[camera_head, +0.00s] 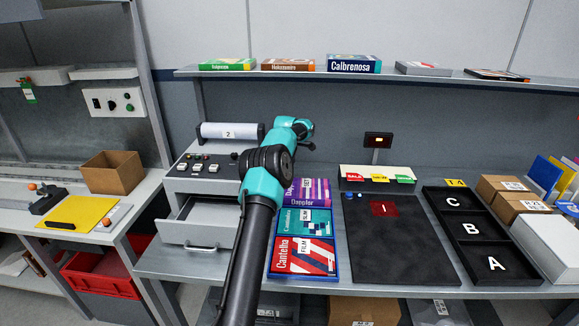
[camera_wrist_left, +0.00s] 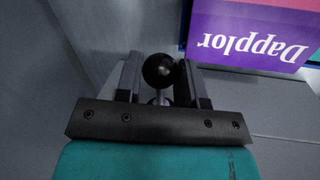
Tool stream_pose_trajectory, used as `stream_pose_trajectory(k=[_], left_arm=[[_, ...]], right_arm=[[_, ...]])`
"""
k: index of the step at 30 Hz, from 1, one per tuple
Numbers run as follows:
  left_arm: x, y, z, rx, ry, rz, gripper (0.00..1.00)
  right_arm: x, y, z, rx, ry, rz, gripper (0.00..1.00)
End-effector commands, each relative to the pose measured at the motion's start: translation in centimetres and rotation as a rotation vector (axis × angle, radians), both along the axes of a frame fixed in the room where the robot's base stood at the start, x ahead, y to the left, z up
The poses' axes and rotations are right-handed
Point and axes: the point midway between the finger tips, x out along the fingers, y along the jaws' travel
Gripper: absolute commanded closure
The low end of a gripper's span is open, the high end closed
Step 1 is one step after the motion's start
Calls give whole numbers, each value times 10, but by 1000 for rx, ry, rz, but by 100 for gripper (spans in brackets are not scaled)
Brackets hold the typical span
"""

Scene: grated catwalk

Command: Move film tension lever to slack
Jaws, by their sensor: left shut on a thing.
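A lever with a round black knob (camera_wrist_left: 158,70) on a thin metal stem shows in the left wrist view. My left gripper (camera_wrist_left: 160,82) is shut around it, one dark finger on each side. In the head view my teal and black arm reaches up from the bottom, and its fingers and the lever are hidden behind it. A grey machine (camera_head: 203,172) with small controls and a white film roll (camera_head: 228,131) marked 2 stands left of the arm. Whether the film is taut cannot be told. My right gripper is not in view.
An open drawer (camera_head: 199,222) juts out below the machine. A blue tray (camera_head: 335,262) holds boxes, including the purple Dapplor box (camera_head: 311,190), close by in the wrist view (camera_wrist_left: 245,35). A dark mat (camera_head: 400,245) and a black A-B-C tray (camera_head: 507,279) lie to the right.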

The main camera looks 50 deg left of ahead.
Motion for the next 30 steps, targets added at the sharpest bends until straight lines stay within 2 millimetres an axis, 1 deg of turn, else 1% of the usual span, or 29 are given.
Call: stream_pose_trajectory(k=[5,14,15,21,22,30], left_arm=[[-1,1,3,-42,-39,1,88],[-1,1,3,-45,-42,-1,88],[-1,1,3,-45,-42,-1,61],[-1,1,3,-43,-42,-1,42],[-1,1,3,-43,-42,-1,40],[-1,1,5,-43,-42,-1,40]], right_arm=[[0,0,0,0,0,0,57],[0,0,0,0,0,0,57],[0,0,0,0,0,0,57],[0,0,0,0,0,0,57],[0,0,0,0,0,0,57],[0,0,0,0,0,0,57]])
